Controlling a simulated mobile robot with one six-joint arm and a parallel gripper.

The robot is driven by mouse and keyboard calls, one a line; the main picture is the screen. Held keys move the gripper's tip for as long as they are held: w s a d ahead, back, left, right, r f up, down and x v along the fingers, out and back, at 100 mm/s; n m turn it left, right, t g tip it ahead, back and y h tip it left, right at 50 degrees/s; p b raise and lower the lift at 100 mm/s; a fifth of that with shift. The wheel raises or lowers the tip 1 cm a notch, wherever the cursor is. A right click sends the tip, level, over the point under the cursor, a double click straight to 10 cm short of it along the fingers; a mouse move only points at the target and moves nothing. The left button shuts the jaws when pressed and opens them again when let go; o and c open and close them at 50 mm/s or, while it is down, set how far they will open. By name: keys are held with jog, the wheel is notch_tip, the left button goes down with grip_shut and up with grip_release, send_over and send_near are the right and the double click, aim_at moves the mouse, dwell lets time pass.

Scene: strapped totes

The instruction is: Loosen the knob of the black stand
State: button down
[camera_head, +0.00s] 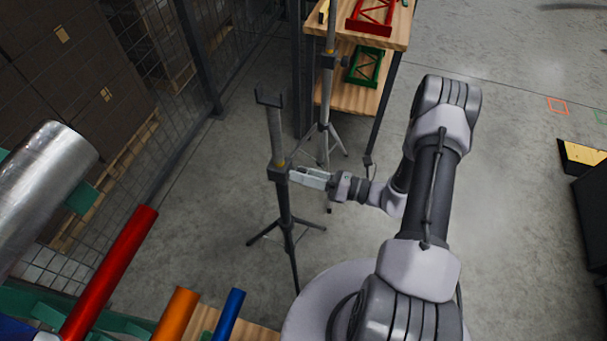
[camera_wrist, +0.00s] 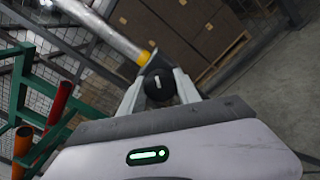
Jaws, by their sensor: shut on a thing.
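The black stand (camera_head: 284,205) stands upright on its tripod legs on the floor, with a grey upper pole (camera_head: 275,135) and a forked top. My gripper (camera_head: 293,172) reaches it from the right at the collar of the pole. In the wrist view, the round black knob (camera_wrist: 158,86) with a white mark sits between the two fingers of my gripper (camera_wrist: 160,80), which are shut on it. The pole with its yellow band (camera_wrist: 144,57) runs up and left behind the knob. In the head view the knob is hidden by the fingers.
A second tripod stand (camera_head: 326,95) stands behind, beside a wooden shelf (camera_head: 353,97) with red and green frames. Mesh fencing (camera_head: 195,135) runs along the left. A rack with a silver cylinder (camera_head: 45,185) and red, orange and blue tubes is at the lower left.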

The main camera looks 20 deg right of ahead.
jog(key=shift+n, duration=1.9)
jog(key=shift+b, duration=0.3)
jog(key=c, duration=0.9)
grip_release()
jog(key=shift+o, duration=0.2)
jog(key=p+v, duration=0.3)
jog(key=v, duration=1.4)
jog(key=shift+s+d, duration=0.15)
jog(key=shift+r+n, duration=0.15)
jog(key=shift+n, duration=0.15)
